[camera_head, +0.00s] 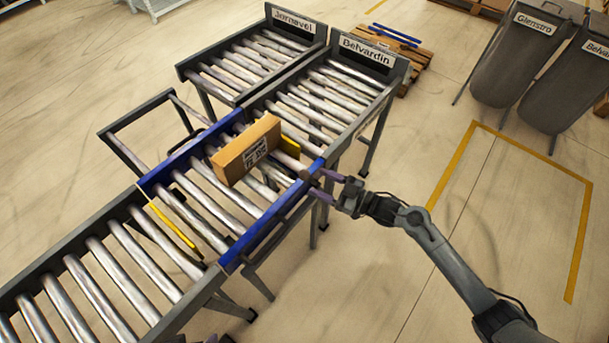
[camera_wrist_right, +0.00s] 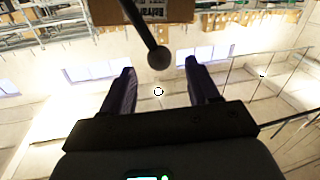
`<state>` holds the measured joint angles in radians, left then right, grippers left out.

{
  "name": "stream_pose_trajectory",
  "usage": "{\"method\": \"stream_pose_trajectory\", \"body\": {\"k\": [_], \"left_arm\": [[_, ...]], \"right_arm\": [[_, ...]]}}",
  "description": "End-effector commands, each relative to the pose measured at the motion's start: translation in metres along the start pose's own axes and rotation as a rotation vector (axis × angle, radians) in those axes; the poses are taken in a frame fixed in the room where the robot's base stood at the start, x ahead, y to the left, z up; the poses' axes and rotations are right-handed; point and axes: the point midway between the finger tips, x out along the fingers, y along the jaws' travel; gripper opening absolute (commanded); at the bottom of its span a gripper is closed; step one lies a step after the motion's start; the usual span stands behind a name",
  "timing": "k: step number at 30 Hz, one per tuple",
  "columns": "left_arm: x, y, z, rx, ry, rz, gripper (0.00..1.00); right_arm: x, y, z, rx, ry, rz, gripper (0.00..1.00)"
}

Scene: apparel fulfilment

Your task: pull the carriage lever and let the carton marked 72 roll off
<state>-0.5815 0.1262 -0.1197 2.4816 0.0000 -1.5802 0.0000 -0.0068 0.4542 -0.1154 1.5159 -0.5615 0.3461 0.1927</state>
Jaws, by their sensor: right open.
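The brown carton (camera_head: 236,158) stands on the rollers of the blue-railed carriage (camera_head: 265,222). Its label is too small to read surely. It also shows at the top of the right wrist view (camera_wrist_right: 112,12). The carriage lever is a dark rod with a round knob (camera_wrist_right: 158,57) in the right wrist view. In the head view the knob (camera_head: 305,175) shows by the carriage's near blue rail. My right gripper (camera_head: 321,182) is open, its fingertips close to the knob. In its wrist view the knob appears between and beyond the fingers (camera_wrist_right: 158,80). My left gripper is not in view.
The carriage lines up with the lane signed Belvardin (camera_head: 367,50); the lane signed Jarnevel (camera_head: 293,20) is beside it. A roller conveyor (camera_head: 95,265) joins from the lower left. Yellow bars (camera_head: 177,232) show at the carriage ends. Grey bins (camera_head: 515,55) stand at upper right.

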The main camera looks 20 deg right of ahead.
Motion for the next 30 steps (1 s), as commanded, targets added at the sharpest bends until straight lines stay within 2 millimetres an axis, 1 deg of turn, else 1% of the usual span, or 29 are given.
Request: {"method": "stream_pose_trajectory", "body": {"k": [1, 6, 12, 17, 25, 26, 30], "left_arm": [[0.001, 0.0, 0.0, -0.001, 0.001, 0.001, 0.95], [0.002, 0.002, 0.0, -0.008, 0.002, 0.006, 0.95], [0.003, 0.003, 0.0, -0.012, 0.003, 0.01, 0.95], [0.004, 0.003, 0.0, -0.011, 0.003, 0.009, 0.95], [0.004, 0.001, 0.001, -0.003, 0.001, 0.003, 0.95], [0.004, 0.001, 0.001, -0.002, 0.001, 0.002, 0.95], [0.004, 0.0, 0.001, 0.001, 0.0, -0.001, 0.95]], "right_arm": [[0.01, 0.001, -0.001, -0.001, 0.002, 0.0, 0.6], [0.036, 0.0, -0.001, -0.001, 0.001, 0.0, 0.6], [0.055, 0.0, 0.0, -0.001, 0.0, 0.0, 0.6], [0.062, 0.0, 0.0, -0.002, -0.001, 0.0, 0.6], [0.062, 0.0, 0.0, -0.001, -0.001, 0.0, 0.6], [0.062, 0.0, 0.0, -0.001, -0.001, 0.0, 0.57], [0.062, 0.0, 0.0, -0.001, -0.001, 0.0, 0.36]]}}
